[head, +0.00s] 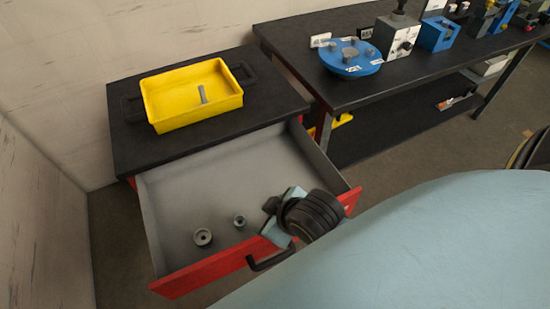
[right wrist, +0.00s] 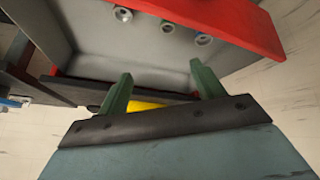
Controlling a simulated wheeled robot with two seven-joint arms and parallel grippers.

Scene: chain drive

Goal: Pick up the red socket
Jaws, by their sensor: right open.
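The open drawer (head: 170,190) of the red cabinet holds small round sockets. The right wrist view shows three sockets in a row, at the left (right wrist: 122,14), middle (right wrist: 167,26) and right (right wrist: 203,39). All look grey; I cannot tell which is the red socket. My right gripper (head: 273,212) is over the drawer's front right part, right of the sockets. Its green fingers (right wrist: 161,80) are apart and empty. My left gripper is not in view.
A yellow tray (head: 165,120) with a grey bolt (head: 203,94) stands on the black cabinet top (head: 135,155). The drawer's red front (head: 200,277) has a black handle (head: 272,262). A black workbench (head: 300,35) with a blue disc fixture (head: 350,60) stands at the right.

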